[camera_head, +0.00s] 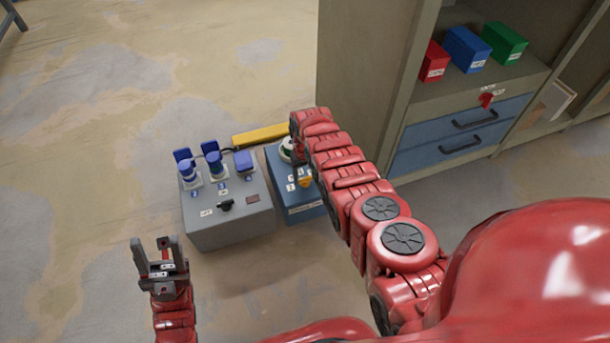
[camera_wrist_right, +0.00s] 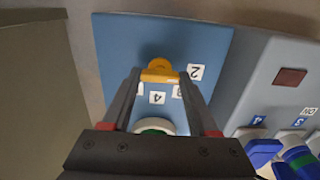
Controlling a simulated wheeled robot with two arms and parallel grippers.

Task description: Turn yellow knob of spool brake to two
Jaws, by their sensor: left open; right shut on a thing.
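The yellow knob (camera_head: 304,182) sits on the blue spool brake box (camera_head: 308,213), on the floor beside the grey socket box. It also shows in the right wrist view (camera_wrist_right: 160,68), between the fingertips of my right gripper (camera_wrist_right: 160,78), which is shut on it. White number labels surround the knob; the "2" label (camera_wrist_right: 195,72) lies just right of it in the wrist view, and a "4" label (camera_wrist_right: 157,98) lies below it. I cannot tell which number the knob points to. My left gripper (camera_head: 154,254) is open and empty, in front of the grey box.
The grey box (camera_head: 230,225) carries blue plugs, a black switch and a dark red patch. A yellow bar (camera_head: 261,135) lies behind the boxes. A shelf cabinet (camera_head: 362,80) with blue drawers stands to the right.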

